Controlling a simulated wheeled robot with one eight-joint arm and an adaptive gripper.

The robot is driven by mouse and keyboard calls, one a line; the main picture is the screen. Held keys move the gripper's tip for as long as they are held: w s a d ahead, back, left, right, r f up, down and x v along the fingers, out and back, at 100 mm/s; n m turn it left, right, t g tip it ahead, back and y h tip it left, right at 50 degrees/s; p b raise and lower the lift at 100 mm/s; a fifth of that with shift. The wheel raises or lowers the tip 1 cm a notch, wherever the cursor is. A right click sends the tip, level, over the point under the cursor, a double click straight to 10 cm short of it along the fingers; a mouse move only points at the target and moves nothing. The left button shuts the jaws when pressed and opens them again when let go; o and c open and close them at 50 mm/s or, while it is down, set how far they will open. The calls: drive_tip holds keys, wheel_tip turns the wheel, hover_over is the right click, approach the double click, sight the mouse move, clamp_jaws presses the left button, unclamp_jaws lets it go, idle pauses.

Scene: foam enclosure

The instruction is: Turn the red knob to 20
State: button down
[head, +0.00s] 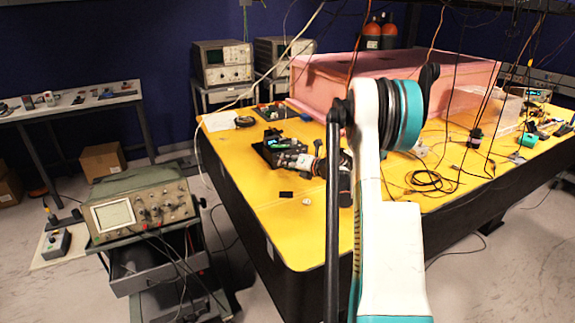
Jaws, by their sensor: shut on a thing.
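A small black device (268,139) with a lit blue-green display stands on the yellow tabletop, left of my arm. My gripper (280,158) reaches from the right to the front of this device, and its fingers are closed there. The red knob cannot be made out; the fingers cover the spot where they grip. The knob's dial marks and its setting are too small to read. My white and teal arm hides part of the table behind it.
The yellow table (235,185) has free room at its front left. A small black block (286,194) and a small white piece (306,201) lie near the gripper. A pink foam box (330,80) stands behind. An oscilloscope (140,208) on a cart stands at left. Cables hang at right.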

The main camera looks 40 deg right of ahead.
drive_tip(key=shift+d+f+m+t+y+b, duration=0.15)
drive_tip(key=shift+m+t+y+b, duration=0.55)
drive_tip(key=shift+m, duration=0.9)
drive_tip(key=c, duration=1.4)
unclamp_jaws()
drive_tip(key=shift+c, duration=0.2)
